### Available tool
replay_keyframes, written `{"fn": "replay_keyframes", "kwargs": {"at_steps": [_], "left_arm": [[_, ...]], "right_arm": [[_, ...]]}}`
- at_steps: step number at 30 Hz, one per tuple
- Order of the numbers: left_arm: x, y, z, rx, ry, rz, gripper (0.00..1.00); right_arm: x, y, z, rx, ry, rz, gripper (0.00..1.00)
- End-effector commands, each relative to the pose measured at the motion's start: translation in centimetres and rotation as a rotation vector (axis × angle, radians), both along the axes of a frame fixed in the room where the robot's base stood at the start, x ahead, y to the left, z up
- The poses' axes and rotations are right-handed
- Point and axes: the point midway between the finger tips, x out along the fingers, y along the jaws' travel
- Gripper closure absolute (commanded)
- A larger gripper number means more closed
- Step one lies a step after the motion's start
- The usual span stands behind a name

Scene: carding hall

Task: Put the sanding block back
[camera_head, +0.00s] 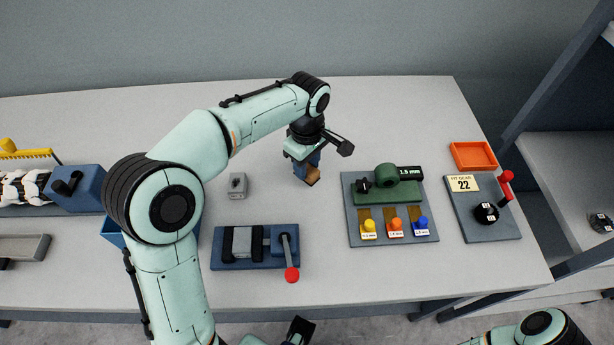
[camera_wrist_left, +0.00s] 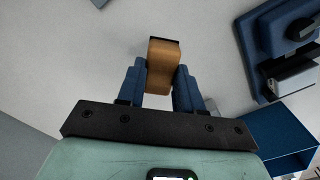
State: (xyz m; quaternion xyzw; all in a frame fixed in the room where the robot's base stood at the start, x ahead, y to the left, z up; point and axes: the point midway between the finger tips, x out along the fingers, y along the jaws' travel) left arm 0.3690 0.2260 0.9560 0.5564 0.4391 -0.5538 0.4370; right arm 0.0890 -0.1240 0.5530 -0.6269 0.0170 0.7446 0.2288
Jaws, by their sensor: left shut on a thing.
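The sanding block appears as an orange-brown block with a dark end (camera_wrist_left: 163,65); it also shows in the head view (camera_head: 313,176). My left gripper (camera_wrist_left: 160,85) is shut on it, with one blue finger on each side. In the head view my left gripper (camera_head: 306,160) points down over the back middle of the table. I cannot tell whether the block touches the tabletop. Of my right arm, a link shows at the bottom right and a dark part, likely at its wrist, at the bottom edge; its fingers are not clear.
A blue open box (camera_wrist_left: 285,140) is partly hidden behind my left arm in the head view (camera_head: 112,233). A small grey block (camera_head: 238,186), a red-knobbed lever fixture (camera_head: 225,262), a gauge board (camera_head: 352,225), an orange tray (camera_head: 474,155) and a dial panel (camera_head: 510,222) stand around clear table.

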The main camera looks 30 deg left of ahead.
Motion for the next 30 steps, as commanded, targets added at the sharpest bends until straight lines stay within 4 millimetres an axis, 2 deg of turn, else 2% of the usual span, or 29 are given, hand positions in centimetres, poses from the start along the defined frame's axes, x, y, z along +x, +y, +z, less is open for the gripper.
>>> {"fn": "replay_keyframes", "kwargs": {"at_steps": [10,23,24,26,27,30], "left_arm": [[0.0,0.0,-4.3,0.000,0.002,0.000,0.98],[0.0,0.0,-4.9,0.000,0.000,-0.001,0.98],[0.0,0.0,-5.0,0.000,0.000,-0.001,0.62],[0.0,0.0,-4.9,0.000,0.000,-0.001,0.42],[0.0,0.0,-4.9,0.000,0.000,-0.001,0.39],[0.0,0.0,-4.9,0.000,0.000,-0.001,0.39]], "right_arm": [[-0.2,0.0,-0.7,0.000,0.002,0.000,1.00],[-0.2,0.0,-0.9,0.000,0.002,0.000,1.00],[-0.3,0.0,-0.9,0.000,0.003,0.000,1.00],[-0.2,0.0,-0.9,0.000,0.003,0.000,1.00],[-0.2,0.0,-0.9,0.000,0.002,0.000,1.00],[-0.2,0.0,-0.9,0.000,0.002,0.000,1.00]]}}
